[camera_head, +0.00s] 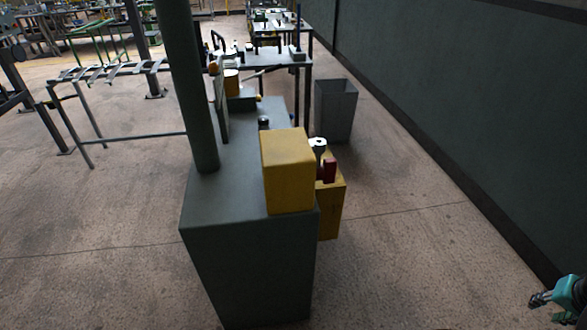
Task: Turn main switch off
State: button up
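A red handle (329,170), which looks like the main switch, sits on the side of a yellow box on the right side of a dark grey cabinet. A yellow housing (287,172) in front covers part of this area, so the base of the handle is partly hidden. My gripper (537,299) is at the bottom right, over the floor near the wall. It is well apart from the switch and touches nothing I can see. Its dark fingers are too small to tell whether they are open or shut.
The grey cabinet (250,265) with a thick post (190,85) stands in the middle. A grey bin (336,110) is behind it. A dark wall (480,110) runs along the right. The floor between cabinet and wall is clear. Metal racks (110,72) stand at the left.

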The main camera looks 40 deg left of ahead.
aim_at(325, 172)
jog(key=i+u, duration=0.15)
jog(key=u, duration=0.25)
jog(key=i+l+u, duration=0.15)
jog(key=u, duration=0.3)
jog(key=i+l+u, duration=0.15)
jog(key=u, duration=0.25)
jog(key=i+l+u, duration=0.1)
jog(key=l+u, duration=0.15)
jog(key=u, duration=0.2)
jog(key=l+u, duration=0.25)
jog(key=u, duration=0.15)
jog(key=i+l+u, duration=0.15)
jog(key=l+u, duration=0.2)
jog(key=i+l+u, duration=0.1)
jog(key=l+u, duration=0.25)
